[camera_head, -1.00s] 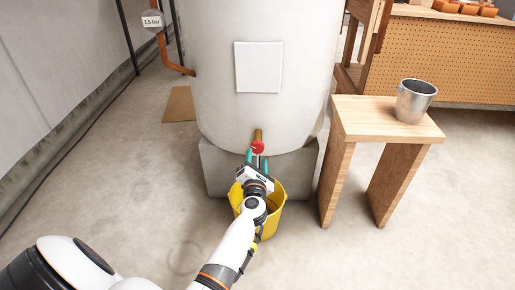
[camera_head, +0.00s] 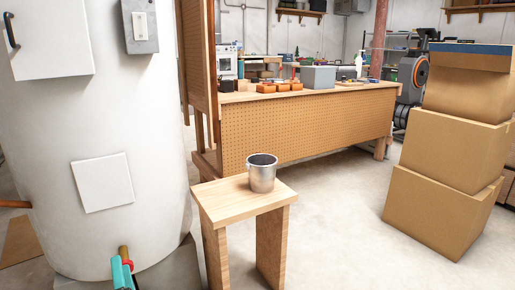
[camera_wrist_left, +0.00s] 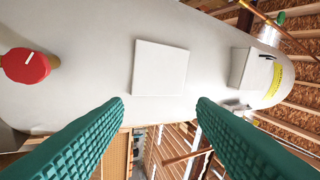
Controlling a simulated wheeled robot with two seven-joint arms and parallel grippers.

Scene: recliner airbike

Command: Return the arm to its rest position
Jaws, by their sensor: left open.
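My left gripper (camera_head: 123,274) shows only as teal fingertips at the bottom of the head view. They appear just in front of the valve with the red knob (camera_head: 128,264) on the white tank (camera_head: 100,150). In the left wrist view my left gripper (camera_wrist_left: 160,106) is open, with its two teal ribbed fingers wide apart and nothing between them. The red knob (camera_wrist_left: 26,65) lies off to the left there, clear of the fingers. The rest of the left arm is out of the head view. My right gripper is in neither view.
A small wooden stool (camera_head: 240,201) carries a metal bucket (camera_head: 262,174) right of the tank. Behind it stands a pegboard workbench (camera_head: 310,129). Stacked cardboard boxes (camera_head: 440,160) stand on the right. The floor between stool and boxes is clear.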

